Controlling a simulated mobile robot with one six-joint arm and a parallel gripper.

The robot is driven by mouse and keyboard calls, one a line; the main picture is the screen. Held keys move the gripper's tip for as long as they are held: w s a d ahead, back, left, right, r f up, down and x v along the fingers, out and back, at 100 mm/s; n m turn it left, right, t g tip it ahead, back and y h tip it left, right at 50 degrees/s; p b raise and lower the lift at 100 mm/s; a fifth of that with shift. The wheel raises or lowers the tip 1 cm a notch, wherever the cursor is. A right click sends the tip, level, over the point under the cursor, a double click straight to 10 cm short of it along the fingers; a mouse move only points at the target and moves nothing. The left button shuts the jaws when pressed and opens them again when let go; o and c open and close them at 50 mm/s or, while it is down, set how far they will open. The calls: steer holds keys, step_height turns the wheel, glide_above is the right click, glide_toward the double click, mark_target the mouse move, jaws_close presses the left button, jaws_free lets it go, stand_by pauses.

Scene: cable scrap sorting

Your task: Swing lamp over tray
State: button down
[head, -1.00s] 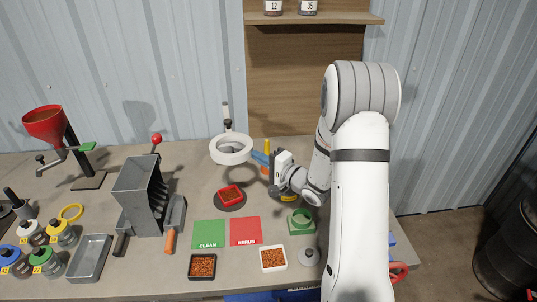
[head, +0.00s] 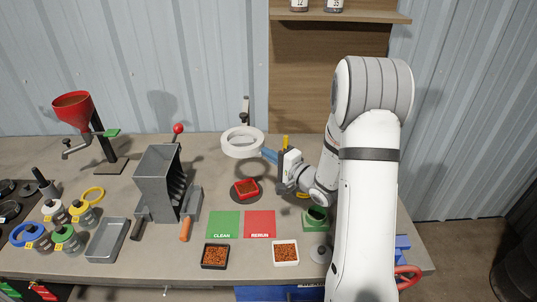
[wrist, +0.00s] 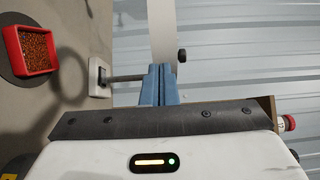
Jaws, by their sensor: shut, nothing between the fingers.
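The lamp is a white ring head (head: 242,142) on a post at the back of the bench. In the head view the ring hangs above and slightly behind a small red tray (head: 246,194) of copper-coloured granules on a dark round disc. My gripper (head: 269,156) has blue fingers, shut and empty, with their tips at the ring's right edge. In the wrist view the shut fingers (wrist: 158,85) point at the white ring (wrist: 162,30), seen nearly edge-on. I cannot tell whether they touch it. The red tray (wrist: 36,50) also shows there at upper left.
Green and red cards (head: 260,224) lie in front of the tray, with black (head: 215,256) and white (head: 285,253) granule trays nearer the edge. A grey hopper machine (head: 162,180) stands left. A green block (head: 316,220) sits below my arm.

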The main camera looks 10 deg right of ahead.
steer(key=s+d+r+n+g+h+b, duration=0.1)
steer(key=s+d+r+n+g+h, duration=0.15)
steer(key=s+d+h, duration=0.3)
steer(key=s+d+r+n+g+h+b, duration=0.1)
steer(key=s+d+n+h, duration=0.2)
steer(key=s+d+h, duration=0.25)
steer(key=s+a+r+n+g, duration=0.1)
steer(key=s+a+g, duration=0.3)
steer(key=s, duration=0.6)
steer(key=s+a+r+n+g+y, duration=0.1)
steer(key=s+a+n+g, duration=0.3)
steer(key=s, duration=0.7)
steer(key=shift+a+r+n, duration=0.35)
steer(key=shift+a, duration=0.75)
